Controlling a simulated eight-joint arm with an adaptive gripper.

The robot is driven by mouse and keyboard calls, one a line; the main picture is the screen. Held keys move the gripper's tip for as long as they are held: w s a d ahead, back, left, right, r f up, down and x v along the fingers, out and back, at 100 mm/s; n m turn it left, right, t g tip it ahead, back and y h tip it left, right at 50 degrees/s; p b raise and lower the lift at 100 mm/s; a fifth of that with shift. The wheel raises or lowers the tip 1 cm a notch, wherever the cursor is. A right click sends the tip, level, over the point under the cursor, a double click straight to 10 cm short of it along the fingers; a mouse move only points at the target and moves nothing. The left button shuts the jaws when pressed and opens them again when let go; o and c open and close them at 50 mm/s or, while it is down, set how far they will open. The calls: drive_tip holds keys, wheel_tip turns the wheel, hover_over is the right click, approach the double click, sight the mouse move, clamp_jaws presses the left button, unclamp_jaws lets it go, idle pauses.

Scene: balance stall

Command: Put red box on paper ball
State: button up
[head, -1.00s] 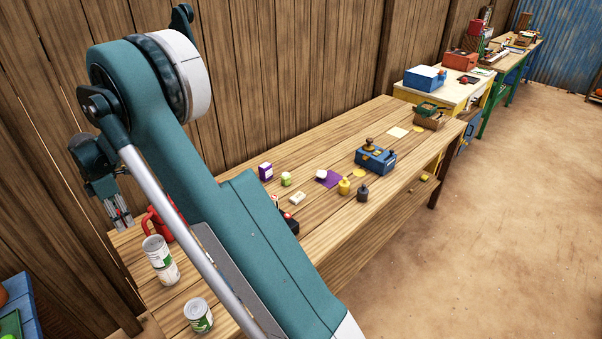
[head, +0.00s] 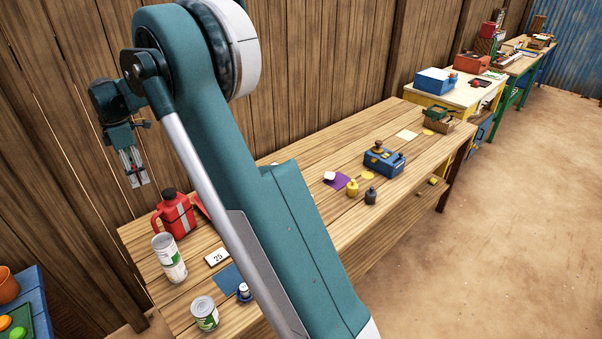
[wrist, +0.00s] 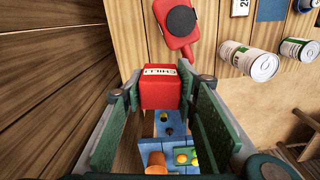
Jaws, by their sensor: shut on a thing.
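A red box (wrist: 160,95) with a white label sits between my gripper's two fingers in the wrist view. My gripper (head: 138,180) is shut on it and hangs at the left in the head view, raised beside the wooden wall. The box is barely visible there.
A red jug (head: 176,215), cans (head: 204,313) and a number card (head: 217,257) stand at the table's near end. A blue stand (head: 28,300) is at lower left. My arm hides mid-table.

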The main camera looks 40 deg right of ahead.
drive_tip(key=d+m+p, duration=0.1)
drive_tip(key=d+m, duration=0.4)
drive_tip(key=d, duration=1.8)
drive_tip(key=m+p, duration=0.3)
drive_tip(key=m, duration=0.9)
hover_over(330, 173)
wheel_tip(330, 173, down, 11)
drive_tip(key=shift+w+f, duration=0.1)
drive_tip(key=shift+f, duration=0.05)
drive_tip(key=shift+f, duration=3.05)
drive_tip(key=shift+f, duration=1.85)
